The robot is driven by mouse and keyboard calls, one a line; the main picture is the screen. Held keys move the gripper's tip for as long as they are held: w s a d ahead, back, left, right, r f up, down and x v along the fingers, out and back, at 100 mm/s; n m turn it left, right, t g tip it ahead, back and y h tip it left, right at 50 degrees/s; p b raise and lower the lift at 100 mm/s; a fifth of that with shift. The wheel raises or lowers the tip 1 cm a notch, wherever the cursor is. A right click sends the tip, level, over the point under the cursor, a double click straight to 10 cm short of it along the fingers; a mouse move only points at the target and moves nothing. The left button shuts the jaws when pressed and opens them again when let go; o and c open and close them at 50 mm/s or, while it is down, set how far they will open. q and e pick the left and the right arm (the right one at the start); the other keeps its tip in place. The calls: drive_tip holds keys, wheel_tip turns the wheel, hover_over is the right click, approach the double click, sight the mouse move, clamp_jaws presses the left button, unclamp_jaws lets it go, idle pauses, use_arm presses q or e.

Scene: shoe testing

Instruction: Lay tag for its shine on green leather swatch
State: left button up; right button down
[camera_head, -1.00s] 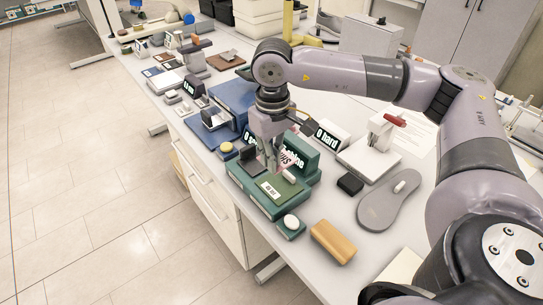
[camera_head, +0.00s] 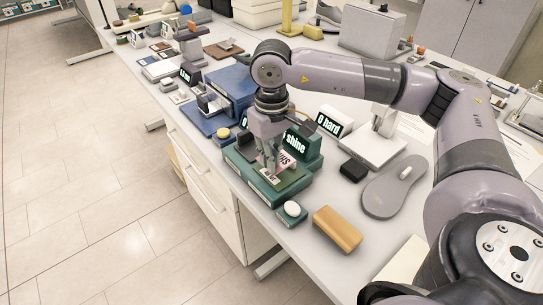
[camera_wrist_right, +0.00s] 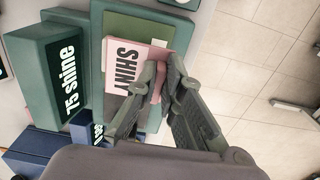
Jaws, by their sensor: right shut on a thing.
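My right gripper (camera_head: 270,170) points down over the green tester base (camera_head: 268,197). It also shows in the right wrist view (camera_wrist_right: 165,82), shut on a pink-edged tag (camera_wrist_right: 128,54) lettered "SHINY". The tag also shows in the head view (camera_head: 286,160), tilted beside the fingers. The green leather swatch (camera_wrist_right: 138,26) lies on the base, partly covered by the tag and fingers. Whether the tag touches the swatch I cannot tell. A green display block (camera_wrist_right: 60,75) reading "75 shine" stands beside the base. My left gripper is not in view.
A white pad (camera_head: 291,208) on a small green block and a tan block (camera_head: 337,229) lie near the front edge. A black block (camera_head: 353,169), a grey sole (camera_head: 393,187) and an "0 hard" display (camera_head: 329,122) are to the right. Blue testers (camera_head: 231,85) stand behind.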

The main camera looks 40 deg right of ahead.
drive_tip(key=shift+b, duration=0.75)
idle(1.5)
drive_tip(key=shift+f, duration=0.2)
drive_tip(key=shift+f+b, duration=0.35)
drive_tip(key=shift+b, duration=0.15)
drive_tip(key=shift+f+b, duration=1.5)
drive_tip(key=shift+f, duration=0.05)
drive_tip(key=c, duration=1.6)
unclamp_jaws()
drive_tip(key=shift+r, duration=0.1)
drive_tip(key=shift+c, duration=0.2)
wheel_tip(320, 180, up, 12)
